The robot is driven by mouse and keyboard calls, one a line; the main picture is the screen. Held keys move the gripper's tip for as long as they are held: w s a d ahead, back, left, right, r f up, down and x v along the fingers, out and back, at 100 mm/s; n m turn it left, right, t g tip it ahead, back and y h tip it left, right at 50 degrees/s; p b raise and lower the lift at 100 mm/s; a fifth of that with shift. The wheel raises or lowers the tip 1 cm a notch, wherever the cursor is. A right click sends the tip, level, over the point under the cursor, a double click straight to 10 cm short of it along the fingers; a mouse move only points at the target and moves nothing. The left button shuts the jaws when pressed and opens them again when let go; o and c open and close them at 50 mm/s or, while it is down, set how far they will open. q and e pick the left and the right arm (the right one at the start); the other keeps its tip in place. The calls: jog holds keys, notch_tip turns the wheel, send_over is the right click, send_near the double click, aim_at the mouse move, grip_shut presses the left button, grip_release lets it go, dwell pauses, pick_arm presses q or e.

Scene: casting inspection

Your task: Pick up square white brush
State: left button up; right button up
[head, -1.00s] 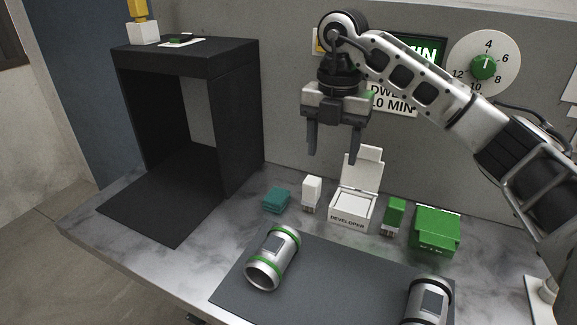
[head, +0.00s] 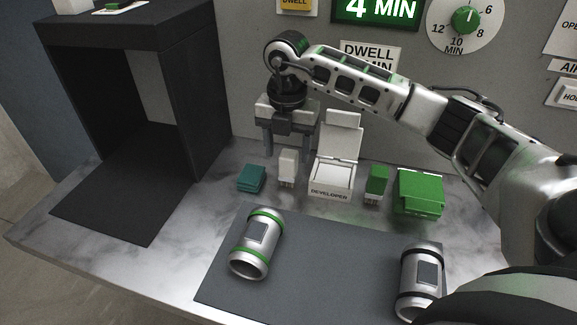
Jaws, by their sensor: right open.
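The square white brush (head: 287,165) stands upright on the grey table, bristles down, between a teal block and the white developer box. My right gripper (head: 289,151) is directly over and around the brush's upper part in the head view, fingers pointing down and open. One finger shows left of the brush and one to its right. I cannot tell whether the fingers are level with the brush or behind it. My left gripper does not show.
The open developer box (head: 332,191) is close on the right, then a green brush (head: 376,180) and a green box (head: 419,193). The teal block (head: 251,179) is close on the left. Two metal cylinders (head: 257,244) (head: 420,278) rest on a dark mat (head: 330,262). A black booth (head: 190,90) stands left.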

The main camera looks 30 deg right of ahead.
aim_at(289, 169)
jog(key=f, duration=0.3)
jog(key=shift+d+f+p, duration=0.2)
jog(key=shift+f+p, duration=0.15)
jog(key=shift+f, duration=0.5)
jog(key=c, duration=1.1)
jog(key=shift+o, duration=0.2)
jog(key=shift+r, duration=0.1)
